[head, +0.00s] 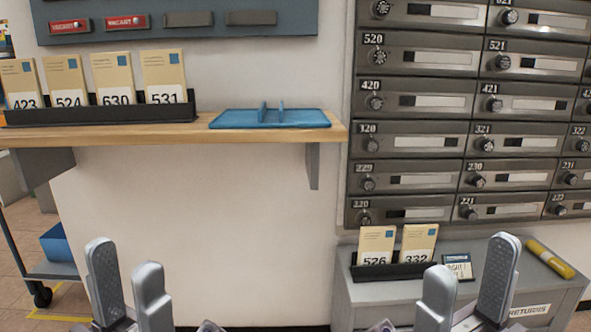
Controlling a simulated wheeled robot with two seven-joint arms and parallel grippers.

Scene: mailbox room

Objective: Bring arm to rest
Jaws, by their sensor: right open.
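My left gripper (128,296) is at the lower left, its two grey fingers upright with a gap between them and nothing visible in the gap. My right gripper (468,291) is at the lower right, its fingers spread apart and empty. It appears in front of the grey returns cabinet (350,302). Both grippers are below the level of the wooden shelf (270,134). The lower parts of both grippers are cut off by the bottom edge of the view.
A black rack (100,112) with several numbered envelopes and a blue tray (268,119) sit on the shelf. Mailboxes (410,142) fill the right wall. The cabinet holds a small black rack (393,271) with two envelopes and a yellow tube (550,258). A cart (50,268) stands far left.

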